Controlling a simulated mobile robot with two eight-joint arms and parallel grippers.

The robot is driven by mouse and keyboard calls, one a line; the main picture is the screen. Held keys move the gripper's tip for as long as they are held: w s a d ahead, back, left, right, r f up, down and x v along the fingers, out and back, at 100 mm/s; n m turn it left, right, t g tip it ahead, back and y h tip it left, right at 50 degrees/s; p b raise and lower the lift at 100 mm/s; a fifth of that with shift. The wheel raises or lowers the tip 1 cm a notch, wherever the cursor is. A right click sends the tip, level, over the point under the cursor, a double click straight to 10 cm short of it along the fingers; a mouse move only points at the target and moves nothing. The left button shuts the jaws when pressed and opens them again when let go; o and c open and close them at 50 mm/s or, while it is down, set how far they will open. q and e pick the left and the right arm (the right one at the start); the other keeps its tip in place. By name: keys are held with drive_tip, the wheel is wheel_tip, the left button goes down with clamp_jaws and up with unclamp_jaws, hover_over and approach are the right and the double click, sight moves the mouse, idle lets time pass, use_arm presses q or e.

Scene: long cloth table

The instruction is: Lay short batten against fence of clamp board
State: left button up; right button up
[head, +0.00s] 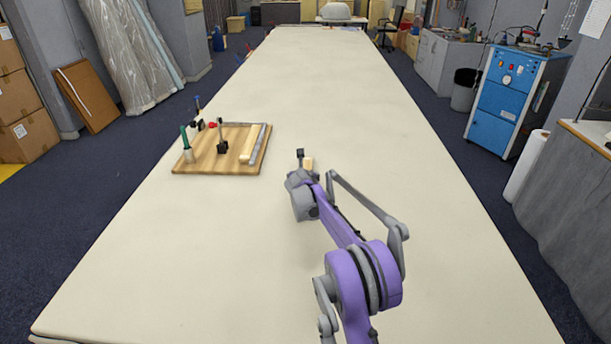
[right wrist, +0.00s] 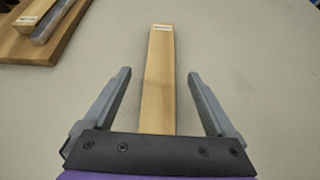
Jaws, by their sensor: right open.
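A light wooden batten (right wrist: 161,75) lies on the table between the two fingers of my right gripper (right wrist: 160,78), which is open. Gaps show on both sides, so the fingers do not touch it. Its far end carries a small white label. In the head view only a small end of this batten (head: 309,163) shows past my right arm. The brown clamp board (head: 205,160) lies to the left, with a grey fence (head: 259,146) along its right side. Another light batten (head: 248,144) lies on the board beside the fence. My left gripper is not in view.
Clamps with a green handle (head: 185,138), a red tip (head: 212,125) and a black base (head: 223,147) stand on the board. The cloth table (head: 330,90) is clear between the board and my right gripper, and beyond them.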

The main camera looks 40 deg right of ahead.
drive_tip(key=shift+p+x, duration=0.3)
drive_tip(key=shift+x, duration=2)
drive_tip(key=shift+f, duration=0.1)
drive_tip(key=shift+c, duration=0.2)
clamp_jaws()
